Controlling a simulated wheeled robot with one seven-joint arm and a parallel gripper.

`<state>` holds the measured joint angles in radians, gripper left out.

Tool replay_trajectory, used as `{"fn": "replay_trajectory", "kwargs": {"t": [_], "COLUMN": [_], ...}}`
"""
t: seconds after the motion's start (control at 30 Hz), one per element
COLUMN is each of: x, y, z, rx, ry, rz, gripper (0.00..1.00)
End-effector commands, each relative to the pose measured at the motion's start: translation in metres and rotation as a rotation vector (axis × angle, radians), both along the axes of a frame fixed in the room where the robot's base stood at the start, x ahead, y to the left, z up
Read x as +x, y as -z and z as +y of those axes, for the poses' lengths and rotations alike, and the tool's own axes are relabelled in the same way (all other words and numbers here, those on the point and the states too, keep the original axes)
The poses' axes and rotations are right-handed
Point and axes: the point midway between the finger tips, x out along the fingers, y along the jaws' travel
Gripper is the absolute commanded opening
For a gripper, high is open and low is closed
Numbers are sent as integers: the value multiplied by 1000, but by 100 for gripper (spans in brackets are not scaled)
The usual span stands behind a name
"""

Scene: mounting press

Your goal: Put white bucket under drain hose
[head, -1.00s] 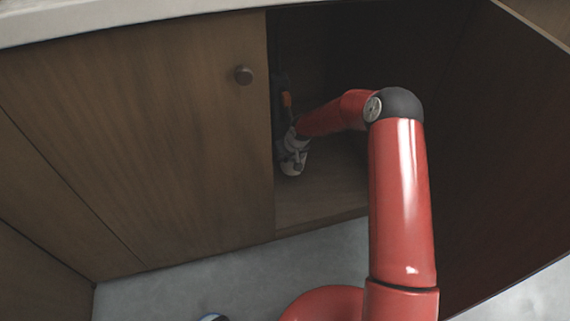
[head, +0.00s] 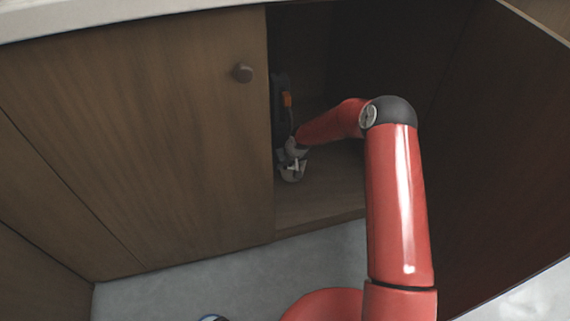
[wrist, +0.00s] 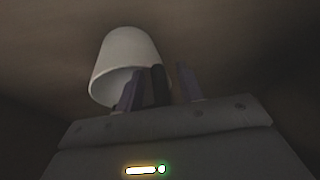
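The white bucket (wrist: 122,58) fills the upper middle of the wrist view, its dark opening toward my gripper. It also shows small in the head view (head: 291,173), low inside the cabinet at the left edge of the opening. My gripper (wrist: 165,72) has its fingers apart. The left finger overlaps the bucket's opening, and the right finger stands beside its right side. A gap shows between the fingers; I cannot tell whether either touches the bucket. A dark upright part with an orange piece (head: 287,99) stands behind my gripper. I cannot make out the drain hose clearly.
The open door (head: 510,150) stands on the right. The cabinet floor (head: 325,195) is bare right of the bucket.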

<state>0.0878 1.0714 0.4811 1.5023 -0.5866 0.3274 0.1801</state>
Motion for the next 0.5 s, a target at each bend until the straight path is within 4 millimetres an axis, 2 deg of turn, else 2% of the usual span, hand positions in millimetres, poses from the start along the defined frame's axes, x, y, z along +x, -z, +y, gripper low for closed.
{"fn": "replay_trajectory", "kwargs": {"t": [0.17,0.23,0.5], "x": [0,-2,-19], "y": [-6,-14,-67], "z": [-1,-3,-18], "rx": [0,1,0], "ry": [0,2,1], "rz": [-1,-3,-3], "gripper": [37,37,37]}}
